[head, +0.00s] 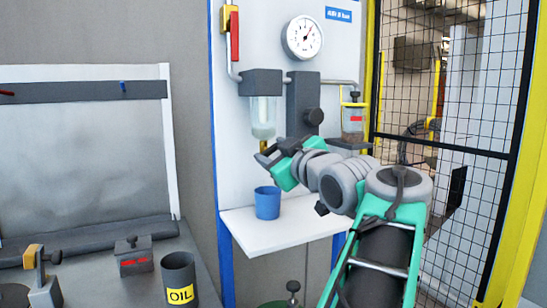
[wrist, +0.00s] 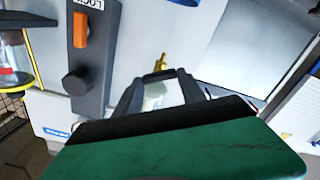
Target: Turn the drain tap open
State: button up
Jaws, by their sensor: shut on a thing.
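The drain tap (head: 264,146) is a small brass piece under the clear filter bowl (head: 263,117) on the white panel. My gripper (head: 264,157) is at the tap, just below the bowl. In the wrist view, which looks upside down, the brass tap (wrist: 160,63) shows at the meeting tips of my dark fingers (wrist: 158,75). The gripper is shut on the tap. The pale bowl (wrist: 157,95) shows between the fingers. The tap's handle is mostly hidden, so its turn angle cannot be told.
A blue cup (head: 267,203) stands on the white shelf (head: 290,233) below the tap. A regulator (head: 303,105) and an oil bowl (head: 353,122) are to the right. A pressure gauge (head: 302,37) and a red lever (head: 235,35) are above. A mesh fence (head: 460,130) is at far right.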

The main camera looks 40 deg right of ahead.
jog(key=o, duration=1.4)
jog(key=shift+c, duration=0.2)
jog(key=v, duration=0.7)
jog(key=shift+s, duration=0.35)
